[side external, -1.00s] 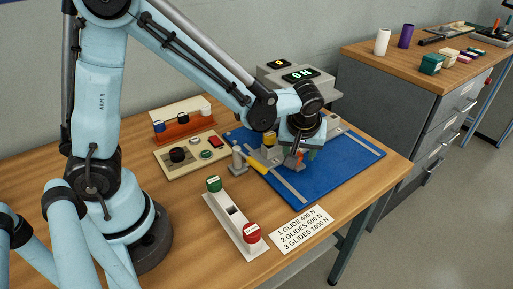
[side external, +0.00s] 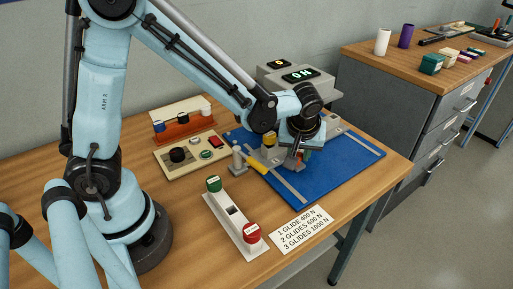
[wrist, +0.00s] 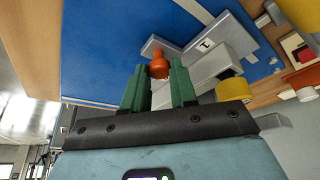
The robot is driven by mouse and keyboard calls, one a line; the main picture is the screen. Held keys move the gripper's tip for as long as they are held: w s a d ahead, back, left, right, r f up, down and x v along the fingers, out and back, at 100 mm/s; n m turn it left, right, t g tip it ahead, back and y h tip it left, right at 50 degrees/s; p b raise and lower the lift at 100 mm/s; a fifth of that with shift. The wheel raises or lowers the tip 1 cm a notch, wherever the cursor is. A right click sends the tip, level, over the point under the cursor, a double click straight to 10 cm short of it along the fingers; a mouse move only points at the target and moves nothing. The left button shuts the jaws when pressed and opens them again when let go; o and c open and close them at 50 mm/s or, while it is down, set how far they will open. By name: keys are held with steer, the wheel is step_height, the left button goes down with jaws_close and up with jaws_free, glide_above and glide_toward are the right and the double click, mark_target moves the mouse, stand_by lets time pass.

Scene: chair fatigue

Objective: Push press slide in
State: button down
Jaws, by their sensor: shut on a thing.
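My gripper (wrist: 159,78) has green fingers, one on each side of an orange knob (wrist: 158,66) in the wrist view. The knob stands at the end of a grey metal slide (wrist: 218,62), close to a grey plate with a small label (wrist: 222,33). In the side view my gripper (side external: 300,156) is low over the blue mat (side external: 343,167), and the wrist hides most of the slide and the contact. The press (side external: 318,84) stands behind with a green lit display. A yellow cylinder (wrist: 232,89) is beside the slide.
A yellow-handled lever (side external: 256,163) and a control panel (side external: 192,153) are left of the mat. A rocker with green and red buttons (side external: 233,221) and a force card (side external: 301,228) lie in front. The mat's right part is clear.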

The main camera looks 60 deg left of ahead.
steer(key=shift+a, duration=1.7)
steer(key=c, duration=0.9)
jaws_free()
steer(key=shift+d, duration=0.1)
steer(key=v, duration=1.2)
steer(key=s+a+m+t+h, duration=0.1)
steer(key=s+m, duration=0.1)
steer(key=s+a+m+t+h, duration=0.1)
steer(key=s+m, duration=0.1)
steer(key=s+a+m+t, duration=0.1)
steer(key=s+m, duration=0.2)
steer(key=shift+s+f+h, duration=0.1)
steer(key=shift+f+h, duration=0.15)
steer(key=shift+h, duration=0.15)
steer(key=shift+s+a+f+m+t, duration=0.1)
steer(key=shift+s+f+m+t, duration=0.2)
steer(key=shift+s+m+t, duration=0.5)
